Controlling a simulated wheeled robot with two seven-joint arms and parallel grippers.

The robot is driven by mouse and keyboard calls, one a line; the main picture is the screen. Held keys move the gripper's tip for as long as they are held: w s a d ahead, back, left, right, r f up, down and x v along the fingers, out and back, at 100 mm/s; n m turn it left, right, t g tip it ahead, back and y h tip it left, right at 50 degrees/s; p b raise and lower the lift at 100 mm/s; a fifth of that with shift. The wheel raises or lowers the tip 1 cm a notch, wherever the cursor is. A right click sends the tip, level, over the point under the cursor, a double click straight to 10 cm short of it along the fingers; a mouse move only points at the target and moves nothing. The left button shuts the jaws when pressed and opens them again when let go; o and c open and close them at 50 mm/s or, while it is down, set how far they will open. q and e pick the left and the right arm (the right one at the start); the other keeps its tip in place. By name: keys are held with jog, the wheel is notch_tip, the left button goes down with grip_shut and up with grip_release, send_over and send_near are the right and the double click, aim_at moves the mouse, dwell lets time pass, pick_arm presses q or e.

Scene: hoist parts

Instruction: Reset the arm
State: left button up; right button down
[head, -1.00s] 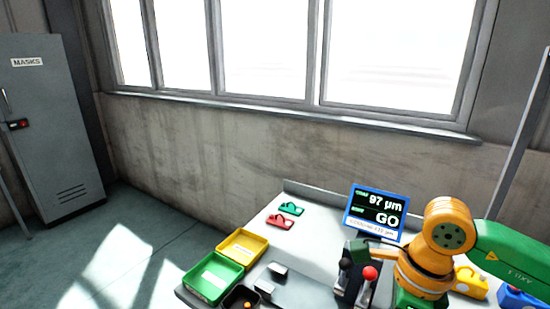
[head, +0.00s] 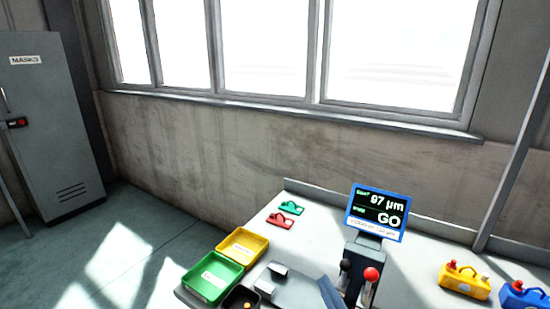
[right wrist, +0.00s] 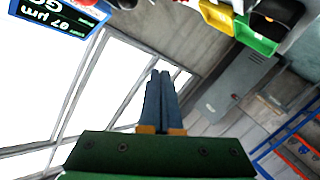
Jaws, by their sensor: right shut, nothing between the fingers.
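My right gripper (right wrist: 160,75) shows in the right wrist view as two blue-grey fingers pressed together with nothing between them, pointing up the picture from a dark green body. In the head view what looks like its blue-grey fingers (head: 331,292) shows at the bottom edge, beside the gauge stand. The rest of that arm is out of the head view. My left gripper is not in view.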

jog(key=s+d+f+m+g+h, duration=0.25)
jog(key=s+f+g, duration=0.35)
jog(key=s+f, duration=0.5)
jog(key=s+d+f+m+g+h, duration=0.1)
jog(key=s+d+f+m+g, duration=0.3)
jog(key=s+f+g, duration=0.5)
jog(key=s+f+t, duration=0.1)
jog(key=s+f, duration=0.1)
jog(key=f, duration=0.7)
jog(key=s+f, duration=0.2)
jog(key=f, duration=0.8)
jog(key=s+d+f+g, duration=0.1)
jog(key=s+d+f, duration=0.1)
jog(key=s+f, duration=0.6)
jog(key=s, duration=0.3)
jog(key=shift+d+n, duration=0.15)
jog(key=shift+n, duration=0.2)
jog(key=shift+f, duration=0.1)
